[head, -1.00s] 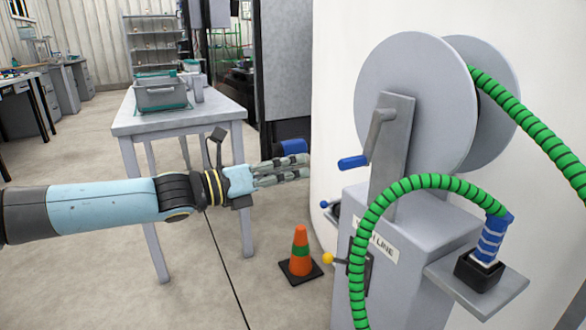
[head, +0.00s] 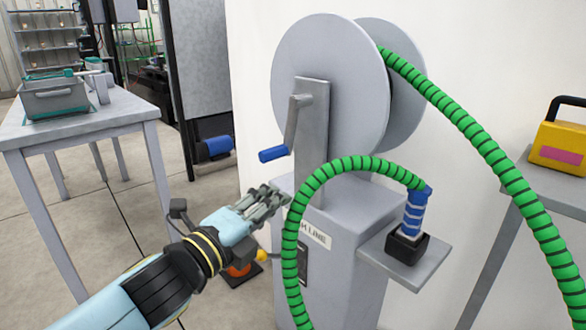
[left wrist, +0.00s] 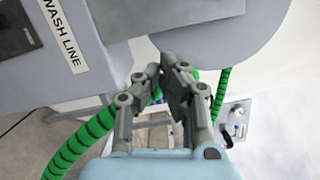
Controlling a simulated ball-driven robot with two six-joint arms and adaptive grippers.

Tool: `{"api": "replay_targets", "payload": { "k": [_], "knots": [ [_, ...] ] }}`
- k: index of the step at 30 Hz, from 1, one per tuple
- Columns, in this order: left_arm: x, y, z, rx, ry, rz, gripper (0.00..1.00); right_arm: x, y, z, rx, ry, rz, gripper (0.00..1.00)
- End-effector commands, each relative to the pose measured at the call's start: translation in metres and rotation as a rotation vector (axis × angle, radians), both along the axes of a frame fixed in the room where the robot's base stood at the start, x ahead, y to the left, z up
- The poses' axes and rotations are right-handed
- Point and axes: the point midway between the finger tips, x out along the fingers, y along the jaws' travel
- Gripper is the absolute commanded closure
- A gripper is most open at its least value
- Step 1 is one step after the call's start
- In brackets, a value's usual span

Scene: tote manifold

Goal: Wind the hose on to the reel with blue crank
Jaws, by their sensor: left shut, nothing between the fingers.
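The grey reel (head: 330,85) stands on a grey pedestal in the head view. Its crank has a grey arm and a blue handle (head: 273,154) on the left side. The green hose (head: 470,130) runs from the reel down to the right, and another length arches over the pedestal front to a blue-and-white nozzle (head: 415,212) in a black holder. My left gripper (head: 280,197) is shut and empty, below the crank handle and beside the pedestal's left edge. In the left wrist view its fingers (left wrist: 165,95) show with the green hose (left wrist: 85,140) behind them. My right gripper is not in view.
A grey table (head: 75,130) with a grey bin (head: 62,98) stands at the left. A yellow case (head: 560,140) sits on a grey stand at the right.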

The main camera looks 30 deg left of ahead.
Motion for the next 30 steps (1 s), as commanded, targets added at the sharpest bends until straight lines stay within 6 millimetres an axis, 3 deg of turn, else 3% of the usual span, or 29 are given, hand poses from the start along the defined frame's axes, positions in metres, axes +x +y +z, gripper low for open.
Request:
{"api": "replay_targets", "payload": {
  "k": [8, 12, 17, 20, 24, 30],
  "knots": [
    [0.020, -0.008, 0.005, -0.036, -0.006, 0.015, 1.00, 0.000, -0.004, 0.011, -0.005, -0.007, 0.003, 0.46],
    [0.048, -0.011, 0.008, -0.034, -0.007, 0.014, 1.00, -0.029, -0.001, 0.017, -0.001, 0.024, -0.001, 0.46],
    [0.083, -0.015, 0.008, -0.035, -0.006, 0.013, 1.00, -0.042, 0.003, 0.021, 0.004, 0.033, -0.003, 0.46],
    [0.102, -0.018, 0.007, -0.036, -0.005, 0.012, 1.00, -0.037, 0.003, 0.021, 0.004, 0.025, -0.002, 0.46],
    [0.108, 0.004, 0.010, -0.030, -0.002, 0.013, 1.00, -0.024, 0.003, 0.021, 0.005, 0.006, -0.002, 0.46],
    [0.113, 0.018, 0.013, -0.033, -0.002, 0.012, 1.00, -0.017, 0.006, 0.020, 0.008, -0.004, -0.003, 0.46]
  ]
}}
